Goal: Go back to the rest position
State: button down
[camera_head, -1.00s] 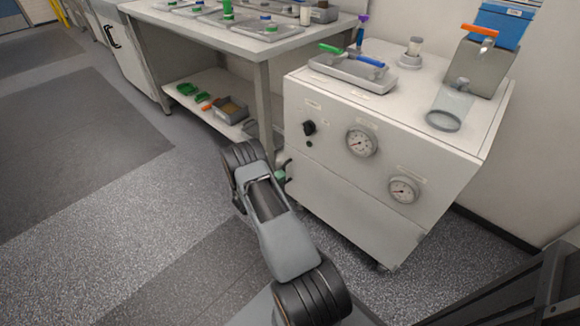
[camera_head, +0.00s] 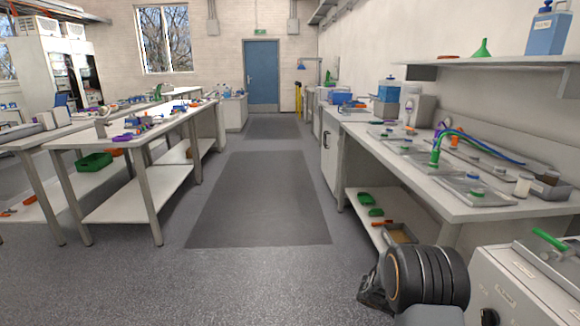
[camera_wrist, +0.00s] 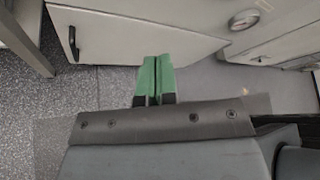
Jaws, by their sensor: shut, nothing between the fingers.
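My gripper (camera_wrist: 153,82) shows in the wrist view with its two green fingers together and nothing between them. It hangs in free air in front of a white cabinet door (camera_wrist: 130,38) with a black handle, apart from it as far as I can tell. In the head view only dark and grey parts of my arm show at the lower right; the gripper itself is hidden there.
A white cabinet (camera_head: 520,285) stands close at the lower right, beside my arm. A workbench (camera_head: 455,207) with trays runs along the right, and another bench (camera_head: 90,139) stands left. The aisle floor (camera_head: 262,200) between them is clear up to a blue door (camera_head: 261,75).

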jog(key=s+a+r+m+t+y+p, duration=0.2)
jog(key=s+a+r+m+y+p, duration=0.2)
jog(key=a+r+m, duration=0.3)
jog(key=s+a+r+m+t+y+p, duration=0.3)
jog(key=a+r+m+p, duration=0.4)
jog(key=r, duration=0.8)
jog(key=s+a+r+m+t+y+p, duration=0.2)
jog(key=s+a+r+m+y+p, duration=0.4)
jog(key=r, duration=0.6)
jog(key=a+m, duration=0.2)
jog(key=shift+m+t, duration=0.3)
jog(key=shift+d, duration=0.1)
